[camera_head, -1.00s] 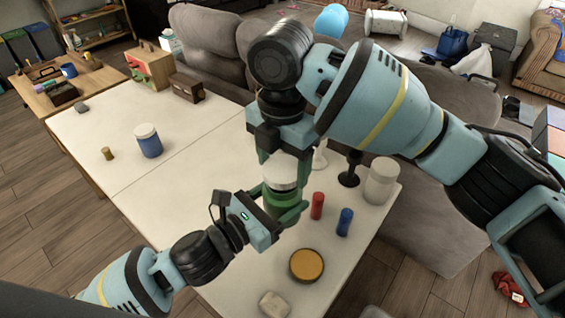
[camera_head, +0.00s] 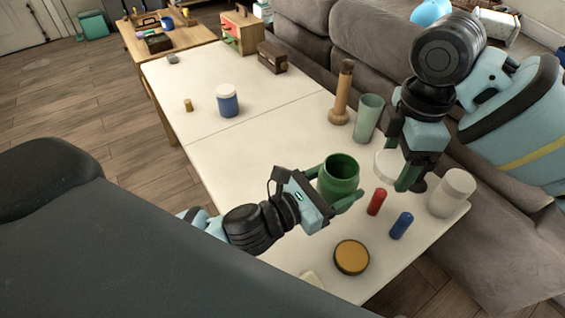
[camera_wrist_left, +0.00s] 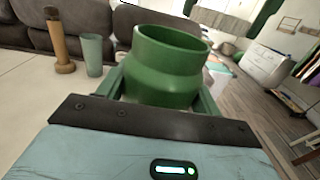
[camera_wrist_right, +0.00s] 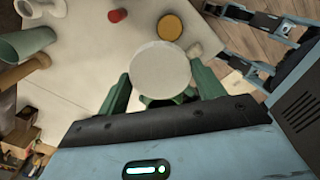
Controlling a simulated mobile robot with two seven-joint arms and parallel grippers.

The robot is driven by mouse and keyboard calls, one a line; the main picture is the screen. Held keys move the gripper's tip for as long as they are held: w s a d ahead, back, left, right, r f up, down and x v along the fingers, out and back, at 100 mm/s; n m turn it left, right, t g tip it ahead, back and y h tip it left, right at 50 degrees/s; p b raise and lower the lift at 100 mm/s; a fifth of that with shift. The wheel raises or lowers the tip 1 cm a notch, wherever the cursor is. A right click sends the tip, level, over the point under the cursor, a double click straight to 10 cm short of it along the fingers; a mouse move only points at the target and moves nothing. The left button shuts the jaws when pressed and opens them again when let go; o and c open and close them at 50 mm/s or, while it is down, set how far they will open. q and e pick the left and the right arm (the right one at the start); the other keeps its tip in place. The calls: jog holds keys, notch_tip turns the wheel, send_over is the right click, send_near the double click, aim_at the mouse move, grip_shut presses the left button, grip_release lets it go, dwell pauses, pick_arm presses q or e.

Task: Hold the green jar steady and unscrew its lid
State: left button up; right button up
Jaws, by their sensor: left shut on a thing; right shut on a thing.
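The green jar (camera_head: 338,180) stands upright on the white table with its mouth open, and its dark inside shows. My left gripper (camera_head: 343,196) is shut around its body; the jar also fills the middle of the left wrist view (camera_wrist_left: 167,68). The white round lid (camera_head: 386,165) is off the jar, held in the air a little to its right. My right gripper (camera_head: 394,174) is shut on the lid, which shows as a pale disc between the fingers in the right wrist view (camera_wrist_right: 160,70). One right finger is partly hidden by the lid.
Close by on the table (camera_head: 215,170) are a red cylinder (camera_head: 377,202), a blue cylinder (camera_head: 401,226), a white jar (camera_head: 452,193), an orange-topped round tin (camera_head: 351,257), a grey-green cup (camera_head: 368,118) and a wooden mill (camera_head: 342,95). A blue jar (camera_head: 228,103) stands farther left. The table's left middle is clear.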

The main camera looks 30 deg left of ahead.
pick_arm(q)
jog(key=s+a+f+n+t+y, duration=0.1)
jog(key=s+a+n+t+y, duration=0.2)
jog(key=a+y, duration=0.6)
jog(key=s+a+n, duration=0.2)
jog(key=a+n, duration=0.1)
jog(key=a, duration=0.2)
jog(key=shift+n+y, duration=0.3)
jog(key=shift+y, duration=0.1)
pick_arm(e)
jog(key=s+d+f+m, duration=0.3)
jog(key=d+f+m, duration=0.2)
jog(key=d+m, duration=0.5)
jog(key=s+d+f+m, duration=0.4)
jog(key=d+f+m, duration=0.1)
jog(key=d+m, duration=0.5)
jog(key=m, duration=0.2)
jog(key=shift+s+d+f+m, duration=0.15)
jog(key=shift+d+f+m, duration=0.1)
jog(key=shift+m, duration=0.15)
pick_arm(q)
jog(key=shift+s+f, duration=0.1)
jog(key=shift+s, duration=0.05)
pick_arm(e)
jog(key=shift+s+a, duration=0.1)
jog(key=shift+a, duration=0.1)
